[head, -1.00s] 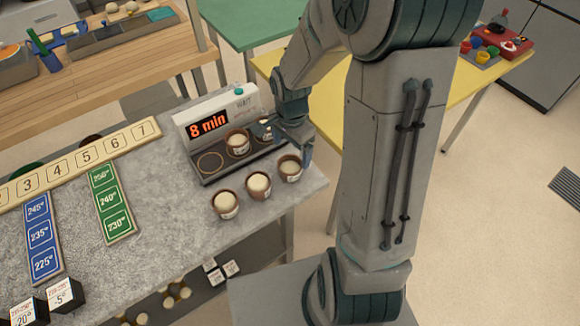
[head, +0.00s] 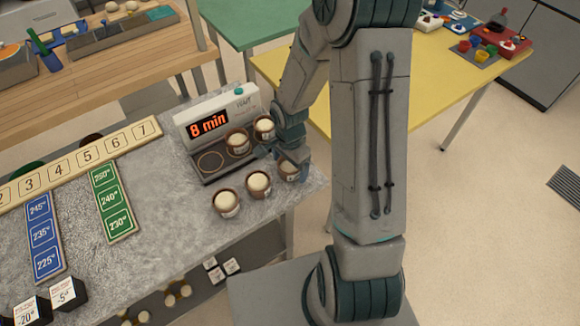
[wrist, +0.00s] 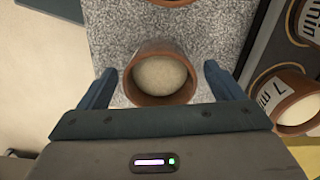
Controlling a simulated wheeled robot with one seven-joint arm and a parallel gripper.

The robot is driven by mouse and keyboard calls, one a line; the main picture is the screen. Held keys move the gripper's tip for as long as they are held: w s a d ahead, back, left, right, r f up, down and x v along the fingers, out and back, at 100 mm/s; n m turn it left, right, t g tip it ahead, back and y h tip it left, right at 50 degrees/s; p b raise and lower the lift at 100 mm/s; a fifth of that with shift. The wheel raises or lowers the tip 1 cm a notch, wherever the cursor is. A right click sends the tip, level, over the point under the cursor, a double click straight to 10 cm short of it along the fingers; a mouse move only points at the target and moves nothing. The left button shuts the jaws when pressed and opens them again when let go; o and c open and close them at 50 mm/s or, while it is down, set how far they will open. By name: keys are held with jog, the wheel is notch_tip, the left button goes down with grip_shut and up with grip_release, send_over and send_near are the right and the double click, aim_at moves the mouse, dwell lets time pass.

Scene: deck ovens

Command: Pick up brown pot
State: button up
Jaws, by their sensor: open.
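Several brown pots filled with pale dough are in view. Three stand in a row on the grey counter: a left pot (head: 226,205), a middle pot (head: 258,186) and a right pot (head: 290,172), which is partly covered by my gripper (head: 286,154). In the wrist view, one brown pot (wrist: 160,98) sits between the two open fingers of my gripper (wrist: 160,76), with a gap visible on each side. Another pot (wrist: 172,2) shows at the top edge.
A timer device (head: 197,168) reading "8 min" stands behind the row. It carries two more pots (head: 238,143), (head: 264,130) and one empty round spot. One pot labelled "7 min" (wrist: 290,100) is close at the right. The counter (head: 165,220) is clear to the left of the row.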

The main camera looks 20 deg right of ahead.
jog(key=c, duration=1.2)
jog(key=shift+r, duration=0.15)
